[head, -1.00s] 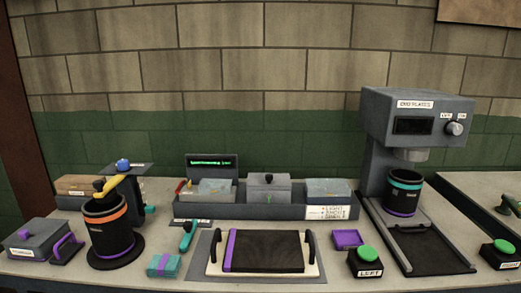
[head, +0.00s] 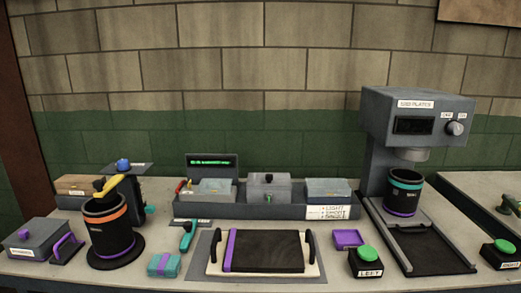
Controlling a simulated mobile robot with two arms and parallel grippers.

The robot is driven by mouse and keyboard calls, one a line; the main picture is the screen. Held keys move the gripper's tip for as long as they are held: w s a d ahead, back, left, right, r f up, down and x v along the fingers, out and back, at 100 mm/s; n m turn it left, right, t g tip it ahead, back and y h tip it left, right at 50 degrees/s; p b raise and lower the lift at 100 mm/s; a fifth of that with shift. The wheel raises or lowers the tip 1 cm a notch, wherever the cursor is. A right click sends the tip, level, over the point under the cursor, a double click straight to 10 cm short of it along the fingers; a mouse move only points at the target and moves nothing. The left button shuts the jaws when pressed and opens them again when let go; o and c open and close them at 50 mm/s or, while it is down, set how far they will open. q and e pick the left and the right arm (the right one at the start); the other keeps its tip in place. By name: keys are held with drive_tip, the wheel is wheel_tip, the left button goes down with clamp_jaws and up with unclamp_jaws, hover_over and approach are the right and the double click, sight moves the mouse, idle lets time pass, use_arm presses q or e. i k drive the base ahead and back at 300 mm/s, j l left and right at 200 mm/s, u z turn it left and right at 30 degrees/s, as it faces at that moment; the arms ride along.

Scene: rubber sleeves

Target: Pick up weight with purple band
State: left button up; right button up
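A small teal block with a purple band around its middle (head: 164,264) lies on the near left part of the counter. A black slab with a purple band near its left end (head: 268,252) lies on a pale tray with black handles. I cannot tell for sure which one is the weight. A black cup with a teal upper band and a purple lower band (head: 402,195) stands under the grey machine. Neither of my grippers is in view.
A black cup with orange bands (head: 108,228) stands on a round base at left, beside a grey box (head: 38,238). A teal-handled tool (head: 187,236) lies behind the block. A grey machine (head: 415,120) and green-topped button boxes (head: 366,260) stand at right. A bin rack (head: 265,210) lines the back.

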sight(61, 257)
drive_tip(key=u, duration=1.35)
drive_tip(key=i+l, duration=0.6)
drive_tip(key=u, duration=0.05)
